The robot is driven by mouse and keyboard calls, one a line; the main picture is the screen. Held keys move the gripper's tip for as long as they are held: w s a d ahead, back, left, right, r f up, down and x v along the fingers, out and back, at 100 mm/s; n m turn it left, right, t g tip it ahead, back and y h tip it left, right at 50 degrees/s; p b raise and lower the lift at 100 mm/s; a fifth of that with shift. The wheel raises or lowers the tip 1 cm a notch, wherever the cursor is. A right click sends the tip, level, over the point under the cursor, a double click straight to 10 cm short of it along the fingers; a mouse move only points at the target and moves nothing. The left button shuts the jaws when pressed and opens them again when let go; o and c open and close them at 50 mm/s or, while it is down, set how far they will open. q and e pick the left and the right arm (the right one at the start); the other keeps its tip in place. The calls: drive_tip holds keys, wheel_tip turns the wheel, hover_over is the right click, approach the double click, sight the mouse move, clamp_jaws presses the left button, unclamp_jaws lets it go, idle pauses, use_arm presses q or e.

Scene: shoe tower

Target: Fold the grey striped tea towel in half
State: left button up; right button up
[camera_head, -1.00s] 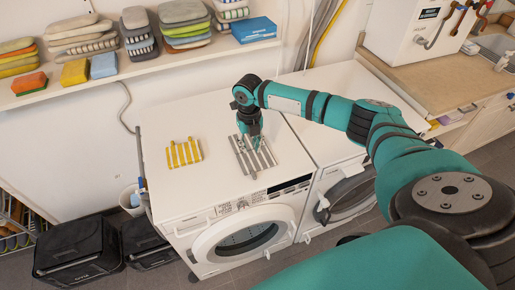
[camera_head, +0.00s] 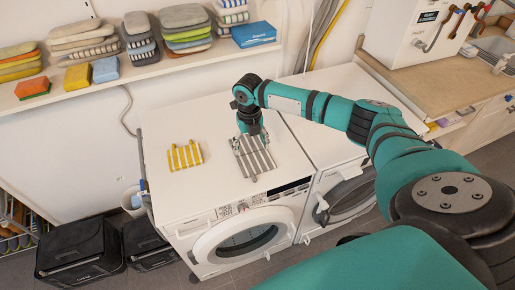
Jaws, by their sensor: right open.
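The grey striped tea towel (camera_head: 256,162) lies on top of the white washing machine, right of a yellow striped towel (camera_head: 185,156). It looks flat, with grey and white stripes. My right gripper (camera_head: 240,141) points down at the towel's far edge and hides part of that edge. Its jaws are open; the view is too small to tell whether the fingertips touch the cloth. My left gripper is out of view.
A second white machine (camera_head: 305,101) stands to the right under my right arm. A shelf (camera_head: 140,75) with stacked folded towels runs along the back wall. The machine top (camera_head: 195,195) around the towels is clear.

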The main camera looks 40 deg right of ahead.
drive_tip(key=shift+r+p, duration=0.8)
drive_tip(key=shift+r, duration=1.75)
